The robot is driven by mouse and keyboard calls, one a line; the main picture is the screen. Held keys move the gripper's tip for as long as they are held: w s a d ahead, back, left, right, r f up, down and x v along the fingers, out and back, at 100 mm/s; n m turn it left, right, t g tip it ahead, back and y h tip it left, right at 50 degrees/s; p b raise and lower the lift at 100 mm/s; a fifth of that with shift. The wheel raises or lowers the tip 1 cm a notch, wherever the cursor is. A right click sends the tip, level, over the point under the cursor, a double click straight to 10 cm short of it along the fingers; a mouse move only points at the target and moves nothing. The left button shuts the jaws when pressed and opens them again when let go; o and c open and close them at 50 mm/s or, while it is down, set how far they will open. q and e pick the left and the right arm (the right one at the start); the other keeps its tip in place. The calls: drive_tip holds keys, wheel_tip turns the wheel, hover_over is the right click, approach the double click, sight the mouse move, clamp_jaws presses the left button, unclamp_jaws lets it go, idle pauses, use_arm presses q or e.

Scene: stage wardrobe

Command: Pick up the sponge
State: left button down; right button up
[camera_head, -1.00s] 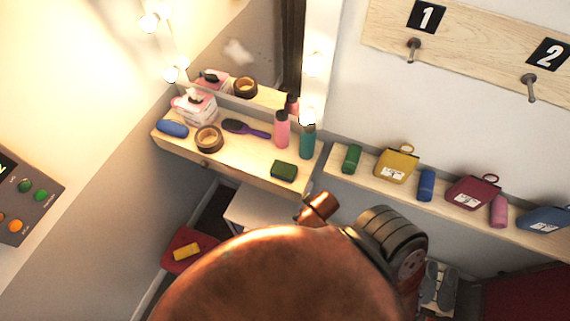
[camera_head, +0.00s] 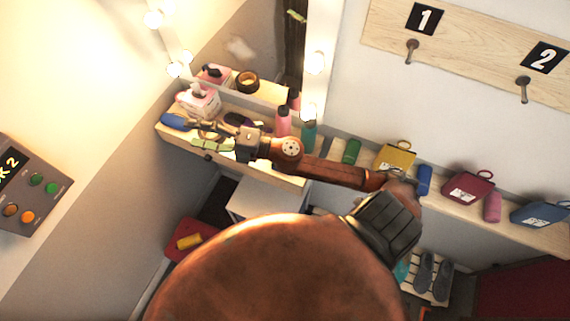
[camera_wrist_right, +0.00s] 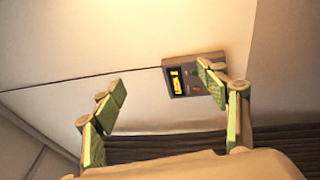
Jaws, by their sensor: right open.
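A small dark green block, which may be the sponge, lay on the shelf under the mirror a second ago; my right arm now covers that spot. A yellow block (camera_head: 188,242), also sponge-like, lies on a red seat (camera_head: 204,257) low on the left. I cannot tell for certain which is the sponge. My right gripper (camera_head: 207,136) is over the left part of the mirror shelf (camera_head: 178,143), open and empty. In the right wrist view my right gripper (camera_wrist_right: 165,97) shows both fingers spread, with no block between them. My left gripper is out of view.
On the mirror shelf are a blue case (camera_head: 172,122), a tissue box (camera_head: 200,103), a pink bottle (camera_head: 284,122) and a teal bottle (camera_head: 309,136). The right shelf (camera_head: 455,205) holds several pouches and rolls. A control panel (camera_head: 32,190) is at far left.

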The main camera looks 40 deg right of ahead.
drive_tip(key=s+a+f+n+g+h, duration=0.1)
drive_tip(key=s+f+n+g, duration=0.3)
drive_tip(key=f+n+g, duration=0.3)
drive_tip(key=s+a+f+n+g+h, duration=0.1)
drive_tip(key=s+f+n+g, duration=0.2)
drive_tip(key=f+n+g, duration=0.45)
drive_tip(key=d+f+h, duration=0.3)
drive_tip(key=d, duration=0.6)
drive_tip(key=s+d+f+h, duration=0.1)
drive_tip(key=d+f+h, duration=0.2)
drive_tip(key=d, duration=0.6)
drive_tip(key=d+f+h, duration=0.3)
drive_tip(key=d+h, duration=0.2)
drive_tip(key=d, duration=0.3)
drive_tip(key=shift+s+d+f, duration=0.15)
drive_tip(key=shift+d+f, duration=0.1)
drive_tip(key=shift+d, duration=0.15)
drive_tip(key=shift+d+f, duration=0.1)
drive_tip(key=shift+d, duration=0.25)
drive_tip(key=shift+f+p, duration=0.4)
drive_tip(key=shift+f, duration=0.5)
drive_tip(key=f, duration=0.1)
drive_tip(key=f+p, duration=0.1)
drive_tip(key=f, duration=0.1)
drive_tip(key=f+p, duration=0.1)
drive_tip(key=f, duration=0.1)
drive_tip(key=shift+s+a, duration=0.2)
drive_tip(key=shift+a, duration=0.15)
drive_tip(key=shift+f, duration=0.35)
drive_tip(key=shift+c, duration=0.2)
